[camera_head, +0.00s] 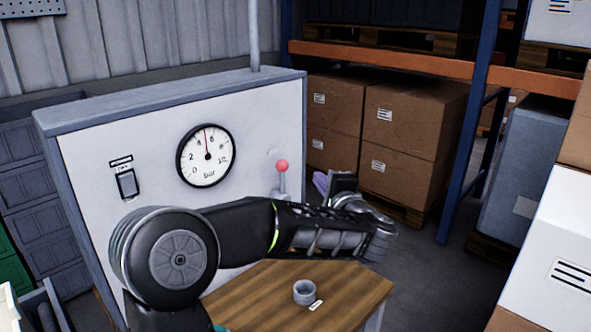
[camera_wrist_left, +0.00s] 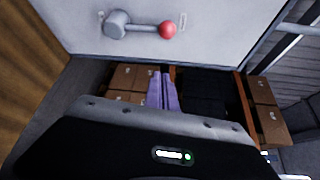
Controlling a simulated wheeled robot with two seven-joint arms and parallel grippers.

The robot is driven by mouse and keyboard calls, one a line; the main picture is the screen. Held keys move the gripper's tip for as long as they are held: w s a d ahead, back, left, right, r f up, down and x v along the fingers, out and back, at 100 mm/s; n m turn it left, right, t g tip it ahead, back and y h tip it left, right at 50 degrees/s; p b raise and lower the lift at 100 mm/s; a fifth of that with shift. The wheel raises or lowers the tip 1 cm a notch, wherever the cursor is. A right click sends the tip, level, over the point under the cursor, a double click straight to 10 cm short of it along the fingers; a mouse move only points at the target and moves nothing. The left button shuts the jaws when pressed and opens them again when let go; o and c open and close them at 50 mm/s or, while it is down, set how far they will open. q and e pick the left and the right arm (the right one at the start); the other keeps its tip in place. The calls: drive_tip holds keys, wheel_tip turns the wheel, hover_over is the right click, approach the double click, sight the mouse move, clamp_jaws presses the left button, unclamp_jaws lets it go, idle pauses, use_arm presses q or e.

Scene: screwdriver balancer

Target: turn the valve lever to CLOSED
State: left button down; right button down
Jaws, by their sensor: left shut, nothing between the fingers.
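The valve lever (camera_head: 282,180) is on the front of the grey-white panel, a short grey arm with a red ball knob (camera_head: 281,166). In the head view it stands about upright, knob at the top. The lever also shows in the left wrist view (camera_wrist_left: 140,27), with its round hub at the left and knob at the right. Small labels sit near it, too small to read. My left gripper (camera_head: 320,183), with purple fingers, is right of the lever and apart from it. Its fingers (camera_wrist_left: 162,92) are shut and empty. My left forearm hides the panel below the lever.
The panel (camera_head: 90,160) carries a round bar gauge (camera_head: 206,156) and a dark switch (camera_head: 127,183). A wooden table (camera_head: 350,285) in front holds a small grey cup (camera_head: 304,292). Cardboard boxes (camera_head: 410,125) on shelving stand behind. Open floor lies right of the table.

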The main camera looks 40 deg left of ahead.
idle(0.3)
use_arm(q)
drive_tip(key=w+a, duration=0.2)
drive_tip(key=a, duration=0.7)
drive_tip(key=shift+a+f, duration=0.15)
idle(0.5)
